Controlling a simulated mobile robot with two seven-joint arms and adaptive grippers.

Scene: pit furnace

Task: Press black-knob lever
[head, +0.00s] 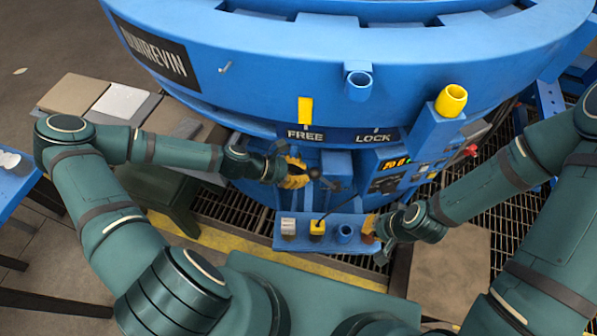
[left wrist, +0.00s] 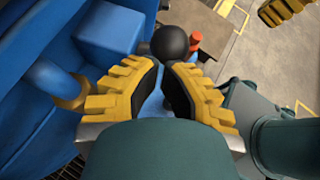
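The lever's black knob (head: 314,173) is on the blue furnace front, below the FREE and LOCK labels. In the left wrist view the round black knob (left wrist: 170,42) sits just past my left fingertips. My left gripper (head: 297,176) is beside the knob in the head view. Its yellow ridged fingers (left wrist: 160,75) have a narrow gap with blue showing through; the knob is not visibly between them, and contact is unclear. My right gripper (head: 370,228) is low by the right end of the small blue shelf, its fingers mostly hidden by the wrist.
The blue shelf (head: 290,241) in front holds a grey block, a yellow item and a blue cup. A control panel (head: 390,183) with a lit display is right of the lever. A yellow cup-shaped part (head: 451,100) stands above it. Grating lies around the furnace base.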

